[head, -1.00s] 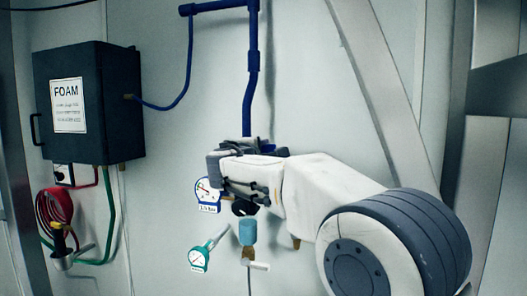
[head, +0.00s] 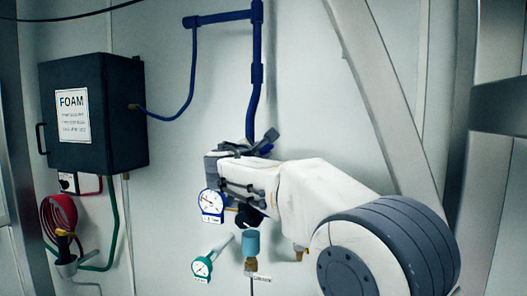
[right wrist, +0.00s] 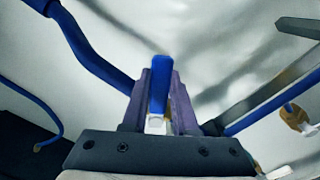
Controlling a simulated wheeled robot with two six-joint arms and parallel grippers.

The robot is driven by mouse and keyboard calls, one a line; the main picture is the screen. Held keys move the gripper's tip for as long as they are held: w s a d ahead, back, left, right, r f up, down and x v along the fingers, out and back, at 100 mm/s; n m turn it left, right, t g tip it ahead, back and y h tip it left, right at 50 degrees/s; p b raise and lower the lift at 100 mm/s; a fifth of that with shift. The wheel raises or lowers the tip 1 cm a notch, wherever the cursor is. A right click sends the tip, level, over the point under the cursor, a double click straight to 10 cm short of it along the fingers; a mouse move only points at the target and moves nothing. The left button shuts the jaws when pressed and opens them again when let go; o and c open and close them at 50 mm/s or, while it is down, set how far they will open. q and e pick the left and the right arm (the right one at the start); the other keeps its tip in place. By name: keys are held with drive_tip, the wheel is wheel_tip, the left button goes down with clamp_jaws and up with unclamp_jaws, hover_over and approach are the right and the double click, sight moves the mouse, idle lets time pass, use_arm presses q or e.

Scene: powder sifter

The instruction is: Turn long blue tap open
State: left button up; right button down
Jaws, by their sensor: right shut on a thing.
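The long blue tap handle (right wrist: 159,82) stands between the two fingers of my right gripper in the right wrist view. My right gripper (head: 262,144) is shut on it, in front of the lower end of the blue pipe (head: 256,75). In the head view my own wrist hides the tap body and most of the handle. The blue pipe also shows at the left in the right wrist view (right wrist: 88,48). My left gripper is not in view.
A blue-rimmed gauge (head: 211,203) and a green gauge (head: 202,267) sit below left of my gripper. A light-blue fitting (head: 251,243) hangs under my wrist. A dark FOAM box (head: 115,115) and a red hose (head: 57,219) are at the left.

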idle(0.3)
drive_tip(key=c, duration=0.7)
unclamp_jaws()
drive_tip(key=b+v, duration=0.5)
drive_tip(key=v, duration=0.5)
drive_tip(key=shift+s+a+b, duration=0.1)
drive_tip(key=shift+s+b, duration=0.15)
drive_tip(key=shift+b, duration=0.05)
